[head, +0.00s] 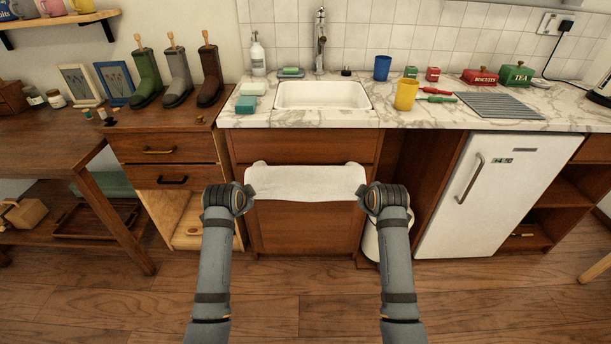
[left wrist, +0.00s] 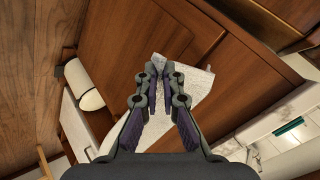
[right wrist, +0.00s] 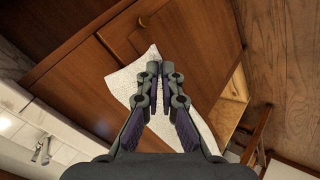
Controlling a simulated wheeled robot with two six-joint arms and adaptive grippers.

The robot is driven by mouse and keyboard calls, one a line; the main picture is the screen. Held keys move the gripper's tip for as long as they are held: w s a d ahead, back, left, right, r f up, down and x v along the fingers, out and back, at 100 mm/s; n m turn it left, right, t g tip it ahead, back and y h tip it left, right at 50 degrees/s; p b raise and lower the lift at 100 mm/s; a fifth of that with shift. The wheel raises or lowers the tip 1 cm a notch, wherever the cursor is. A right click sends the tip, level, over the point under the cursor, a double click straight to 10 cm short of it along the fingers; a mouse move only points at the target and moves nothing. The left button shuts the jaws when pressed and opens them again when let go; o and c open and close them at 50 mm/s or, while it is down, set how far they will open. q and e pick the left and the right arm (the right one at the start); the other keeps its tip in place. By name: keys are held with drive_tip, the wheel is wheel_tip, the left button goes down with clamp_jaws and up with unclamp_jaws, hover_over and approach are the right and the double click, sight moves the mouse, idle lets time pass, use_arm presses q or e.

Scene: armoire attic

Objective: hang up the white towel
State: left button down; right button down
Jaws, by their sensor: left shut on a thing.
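The white towel (head: 305,182) is stretched level between my two grippers, in front of the wooden cupboard (head: 305,225) under the sink. Its upper edge sags slightly in the middle. My left gripper (head: 247,190) is shut on the towel's left end; the left wrist view shows the cloth (left wrist: 196,88) at its fingertips (left wrist: 160,70). My right gripper (head: 364,190) is at the towel's right end; in the right wrist view its fingertips (right wrist: 160,68) are together on the cloth (right wrist: 130,78). No rail or hook shows clearly; the towel hides part of the cupboard front.
The marble counter (head: 420,115) with the sink (head: 322,95) lies above and beyond the towel. A white bin (head: 371,240) stands beside the cupboard, partly behind my right arm. A small white fridge (head: 485,195) stands right, drawers (head: 165,148) left.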

use_arm(q)
drive_tip(key=shift+a, duration=0.1)
use_arm(e)
drive_tip(key=shift+d, duration=0.1)
use_arm(q)
drive_tip(key=c, duration=1.3)
unclamp_jaws()
use_arm(e)
drive_tip(key=c, duration=1.3)
unclamp_jaws()
